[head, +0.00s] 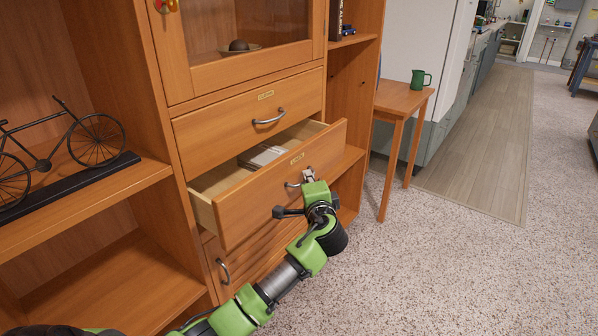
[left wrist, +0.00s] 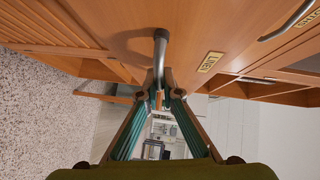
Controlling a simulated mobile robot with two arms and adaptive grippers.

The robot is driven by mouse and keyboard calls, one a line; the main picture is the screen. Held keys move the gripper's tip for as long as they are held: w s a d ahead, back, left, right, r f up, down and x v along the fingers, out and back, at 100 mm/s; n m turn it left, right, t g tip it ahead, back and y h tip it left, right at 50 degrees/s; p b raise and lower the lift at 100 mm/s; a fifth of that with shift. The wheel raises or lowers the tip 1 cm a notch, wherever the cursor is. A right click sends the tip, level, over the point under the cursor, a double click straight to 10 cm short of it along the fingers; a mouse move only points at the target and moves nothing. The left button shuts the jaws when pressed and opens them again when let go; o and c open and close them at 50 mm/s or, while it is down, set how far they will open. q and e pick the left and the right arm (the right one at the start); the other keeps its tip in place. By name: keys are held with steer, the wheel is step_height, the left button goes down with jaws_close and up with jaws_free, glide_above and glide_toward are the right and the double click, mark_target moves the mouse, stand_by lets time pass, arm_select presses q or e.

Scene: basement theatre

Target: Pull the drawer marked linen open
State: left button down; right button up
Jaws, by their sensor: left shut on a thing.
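The linen drawer (head: 270,192) is the wooden drawer in the middle of the cabinet. It stands well out from the cabinet, with its pale inside showing and a light folded item (head: 262,156) in it. Its small label (left wrist: 210,62) reads LINEN in the left wrist view. My left gripper (head: 308,177) is at the drawer front, shut on its grey curved handle (left wrist: 160,48). The handle also shows in the head view (head: 292,184), partly hidden by the gripper. In the left wrist view the fingers (left wrist: 159,92) close around the handle. My right gripper is not in view.
A shut drawer (head: 235,128) with its own label and handle is above. Another front with a handle (head: 222,272) is below. A small table (head: 400,98) with a green mug (head: 420,79) stands to the right. Open carpet (head: 450,270) lies in front.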

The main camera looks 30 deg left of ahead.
arm_select(q)
steer(key=s+d, duration=0.1)
steer(key=d, duration=1.5)
steer(key=shift+s+p, duration=0.15)
steer(key=shift+p, duration=0.15)
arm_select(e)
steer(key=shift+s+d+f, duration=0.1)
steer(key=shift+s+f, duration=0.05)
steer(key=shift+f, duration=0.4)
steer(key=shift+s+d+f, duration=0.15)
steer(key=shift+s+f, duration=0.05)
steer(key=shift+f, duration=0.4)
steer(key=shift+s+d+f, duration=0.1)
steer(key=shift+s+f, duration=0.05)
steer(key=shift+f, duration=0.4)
arm_select(q)
steer(key=shift+f, duration=0.1)
steer(key=c, duration=2.5)
jaws_free()
steer(key=v, duration=0.7)
steer(key=shift+s+d, duration=0.15)
steer(key=shift+s, duration=0.05)
